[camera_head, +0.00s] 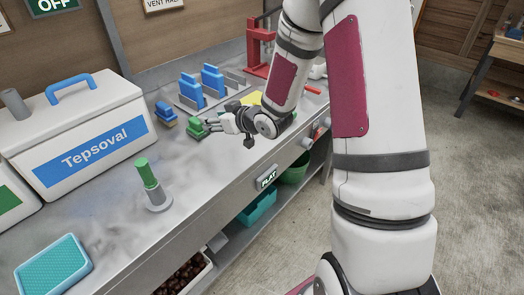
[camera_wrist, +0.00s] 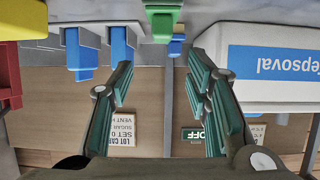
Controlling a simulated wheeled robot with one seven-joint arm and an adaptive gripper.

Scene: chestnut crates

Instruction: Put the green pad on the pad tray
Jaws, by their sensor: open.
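A green block (camera_head: 195,127), which looks like the green pad, sits on the metal bench. It also shows at the top of the wrist view (camera_wrist: 163,18). My gripper (camera_head: 211,124) is close to its right side in the head view. In the wrist view my gripper (camera_wrist: 160,66) has its fingers spread, with nothing between the tips; I cannot tell whether they touch the block. A grey tray (camera_head: 223,100) holding upright blue blocks (camera_head: 190,90) stands behind; it may be the pad tray.
A blue block (camera_head: 165,114) stands left of the green one. A white Tepsoval box (camera_head: 95,135), a green-topped post (camera_head: 148,175) and a teal pad-like slab (camera_head: 53,265) are on the left. A red press (camera_head: 258,48) stands at the back. The bench's front middle is clear.

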